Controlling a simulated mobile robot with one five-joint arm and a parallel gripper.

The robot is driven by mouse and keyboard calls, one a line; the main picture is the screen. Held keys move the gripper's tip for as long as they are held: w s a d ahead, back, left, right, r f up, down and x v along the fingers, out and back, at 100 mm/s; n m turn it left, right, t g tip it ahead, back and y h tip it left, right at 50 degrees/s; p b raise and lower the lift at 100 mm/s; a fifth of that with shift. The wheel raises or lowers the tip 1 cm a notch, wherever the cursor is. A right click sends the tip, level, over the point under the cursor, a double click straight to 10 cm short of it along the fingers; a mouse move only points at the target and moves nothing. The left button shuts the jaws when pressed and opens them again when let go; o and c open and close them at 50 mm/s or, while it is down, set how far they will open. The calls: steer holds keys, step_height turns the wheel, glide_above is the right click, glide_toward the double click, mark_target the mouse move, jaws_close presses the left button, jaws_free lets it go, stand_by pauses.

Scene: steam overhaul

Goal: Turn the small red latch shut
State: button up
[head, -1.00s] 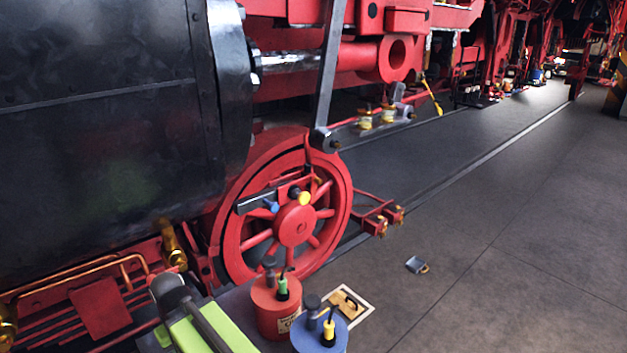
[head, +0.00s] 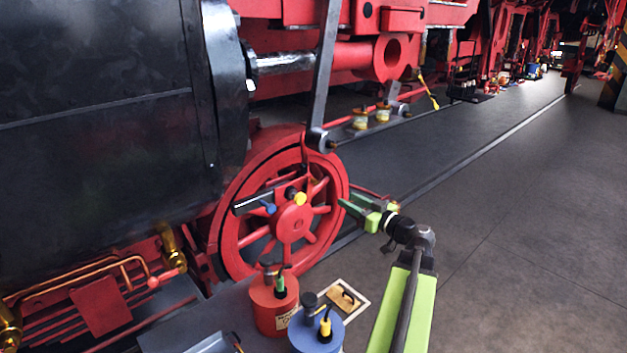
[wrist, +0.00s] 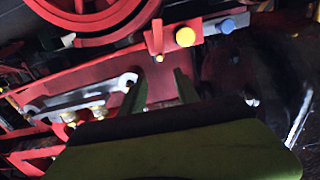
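In the wrist view, a small red latch-like bar (wrist: 157,40) with a brass-coloured end shows at top centre, beside a yellow knob (wrist: 185,37). A blue knob (wrist: 227,26) is further right. I take the bar for the latch; I cannot pick it out clearly in the head view. My gripper (head: 348,206) has green fingers and is just right of the red spoked wheel (head: 292,222) in the head view. In the wrist view its fingers (wrist: 160,85) are apart, with nothing between them. The bar shows beyond the tips, with no visible contact.
A red can (head: 274,306) and a blue can (head: 316,333) stand at the front, near a framed panel (head: 343,299). The black cylinder (head: 95,130) fills the left. A grey rod (head: 322,85) hangs above the wheel. The floor (head: 520,210) at right is clear.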

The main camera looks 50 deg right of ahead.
mark_target(317, 182)
steer(key=w, duration=0.5)
steer(key=w+d, duration=0.1)
steer(key=w, duration=1.1)
steer(key=shift+w+d, duration=0.15)
steer(key=shift+w, duration=0.1)
